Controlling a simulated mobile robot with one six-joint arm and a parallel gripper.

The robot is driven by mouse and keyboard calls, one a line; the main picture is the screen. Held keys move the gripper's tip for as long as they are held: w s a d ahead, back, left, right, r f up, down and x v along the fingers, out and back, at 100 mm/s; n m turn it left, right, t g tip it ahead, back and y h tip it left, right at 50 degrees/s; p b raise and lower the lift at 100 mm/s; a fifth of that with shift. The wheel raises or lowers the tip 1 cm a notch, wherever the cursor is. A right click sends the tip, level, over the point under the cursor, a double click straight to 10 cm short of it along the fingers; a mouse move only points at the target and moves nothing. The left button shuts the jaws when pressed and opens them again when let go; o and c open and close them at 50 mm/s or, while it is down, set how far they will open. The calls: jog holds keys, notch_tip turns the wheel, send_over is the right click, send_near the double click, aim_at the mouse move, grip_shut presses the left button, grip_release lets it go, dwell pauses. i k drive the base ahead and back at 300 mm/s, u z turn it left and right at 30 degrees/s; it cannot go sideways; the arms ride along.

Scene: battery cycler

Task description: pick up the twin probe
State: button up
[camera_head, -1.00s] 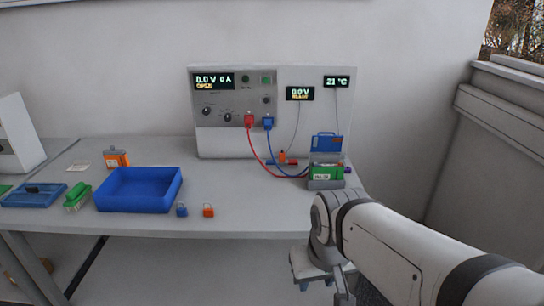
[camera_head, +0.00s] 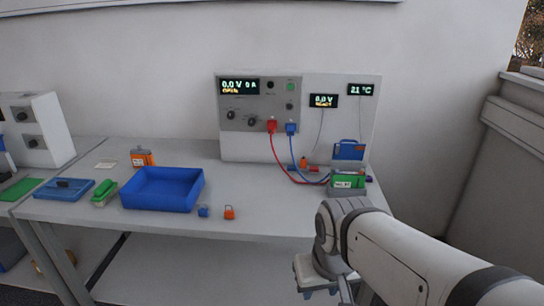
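A small orange piece with red beside it (camera_head: 304,163) lies on the bench at the foot of the cycler (camera_head: 248,148). A thin cable seems to run up from it to the 0.0 V display (camera_head: 323,101); it may be the twin probe, but it is too small to be sure. My gripper (camera_head: 320,292) is at the bottom of the view, in front of the bench and well apart from this piece. Its two fingers look spread, with nothing seen between them.
A holder with a green cell (camera_head: 348,182) stands right of the small piece, with a blue part behind it. Red (camera_head: 276,150) and blue leads cross the bench there. A blue tray (camera_head: 162,188) stands left, with blue and orange clips beside it. The bench's middle front is clear.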

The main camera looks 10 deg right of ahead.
aim_at(291, 169)
jog(key=i, duration=1.2)
jog(key=z, duration=0.05)
